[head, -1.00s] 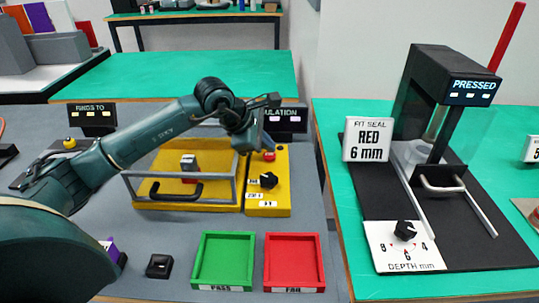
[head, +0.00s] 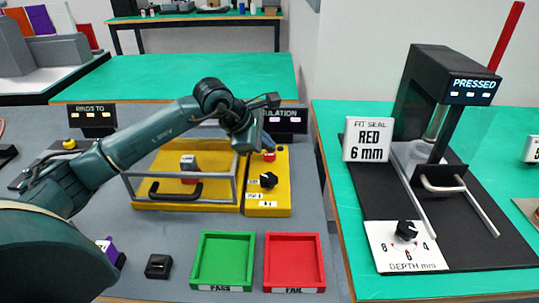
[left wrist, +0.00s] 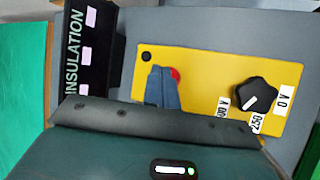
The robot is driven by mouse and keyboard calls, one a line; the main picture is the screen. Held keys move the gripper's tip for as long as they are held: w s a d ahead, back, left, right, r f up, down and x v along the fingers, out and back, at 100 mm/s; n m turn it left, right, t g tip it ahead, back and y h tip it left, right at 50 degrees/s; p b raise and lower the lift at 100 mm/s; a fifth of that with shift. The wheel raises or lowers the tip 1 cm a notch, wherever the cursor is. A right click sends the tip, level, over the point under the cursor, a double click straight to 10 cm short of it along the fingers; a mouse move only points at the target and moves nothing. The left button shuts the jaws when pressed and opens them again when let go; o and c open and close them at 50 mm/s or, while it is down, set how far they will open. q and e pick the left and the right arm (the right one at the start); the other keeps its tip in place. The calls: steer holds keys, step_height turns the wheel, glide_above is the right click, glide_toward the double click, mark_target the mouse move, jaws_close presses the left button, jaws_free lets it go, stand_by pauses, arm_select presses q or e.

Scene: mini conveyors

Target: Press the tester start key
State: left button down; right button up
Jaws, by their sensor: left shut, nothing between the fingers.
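The insulation tester has a yellow control panel (head: 268,200) with a small red key (head: 269,156) near its far end and a black knob below it. In the left wrist view the red key (left wrist: 175,73) is partly hidden by my fingers. My left gripper (head: 264,143) is shut and empty, its fingertips at or just above the key; I cannot tell whether they touch it. In the left wrist view its blue-grey fingers (left wrist: 163,80) lie together over the yellow panel (left wrist: 200,65). My right gripper is not in view.
Beside the panel is a yellow fixture (head: 150,190) with a framed cover and black handle. A dark INSULATION display (head: 287,118) stands behind. A green tray (head: 224,262) and a red tray (head: 294,262) sit in front. A black press (head: 445,120) stands right.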

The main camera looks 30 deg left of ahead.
mark_target(266, 156)
arm_select(q)
steer(key=shift+s+d+f, duration=0.1)
steer(key=shift+s+f, duration=0.15)
steer(key=shift+f, duration=0.65)
steer(key=shift+r, duration=0.4)
steer(key=shift+w+r+p, duration=0.1)
steer(key=shift+r+p, duration=1.55)
steer(key=shift+r, duration=1.05)
